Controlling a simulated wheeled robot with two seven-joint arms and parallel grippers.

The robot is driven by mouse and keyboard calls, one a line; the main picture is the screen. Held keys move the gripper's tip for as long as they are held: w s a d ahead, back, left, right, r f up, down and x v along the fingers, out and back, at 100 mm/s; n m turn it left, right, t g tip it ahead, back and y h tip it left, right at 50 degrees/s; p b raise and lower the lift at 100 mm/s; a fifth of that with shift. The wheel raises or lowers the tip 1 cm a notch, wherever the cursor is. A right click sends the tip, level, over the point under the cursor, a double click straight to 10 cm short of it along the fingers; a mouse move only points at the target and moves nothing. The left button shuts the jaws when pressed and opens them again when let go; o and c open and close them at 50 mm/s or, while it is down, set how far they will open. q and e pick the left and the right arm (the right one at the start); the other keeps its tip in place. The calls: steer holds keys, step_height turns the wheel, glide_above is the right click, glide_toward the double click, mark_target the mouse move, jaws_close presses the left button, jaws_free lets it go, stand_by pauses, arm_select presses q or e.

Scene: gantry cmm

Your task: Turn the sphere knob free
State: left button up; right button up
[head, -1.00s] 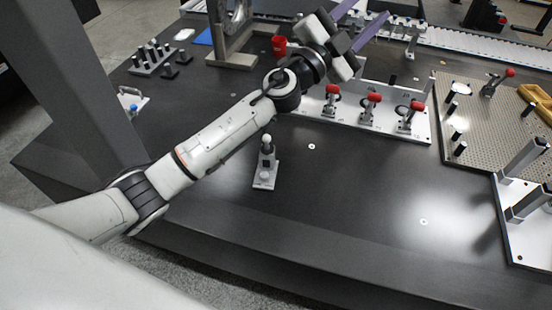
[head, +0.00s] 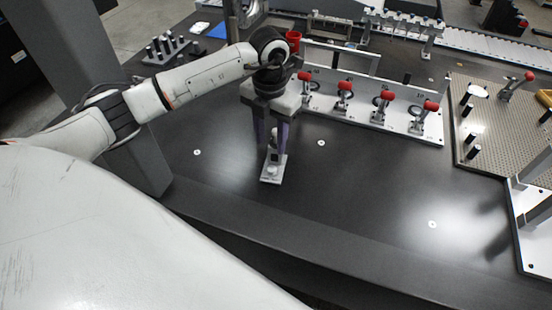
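The sphere knob (head: 273,136) is a small pale ball on a dark upright post, on a narrow light-grey base plate (head: 272,178) on the dark table. A second small white rounded piece (head: 271,170) sits lower on the same plate. My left gripper (head: 271,144) points down over this fixture. Its two purple-grey fingers stand apart, one at each side of the knob and post in this view. Whether either finger touches the knob cannot be told. The gripper partly covers the upper end of the fixture. My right gripper is not in view.
A white fixture with several red-tipped toggle clamps (head: 385,95) stands right of the gripper. A perforated plate (head: 500,118) lies at the right. The tabletop in front and right of the knob is clear.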

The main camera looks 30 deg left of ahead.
mark_target(272, 169)
arm_select(q)
step_height(272, 169, down, 9)
steer(key=b, duration=0.6)
steer(key=shift+d+f+b, duration=0.1)
steer(key=shift+b, duration=0.25)
steer(key=shift+f+b, duration=0.4)
steer(key=shift+f, duration=0.15)
jaws_close()
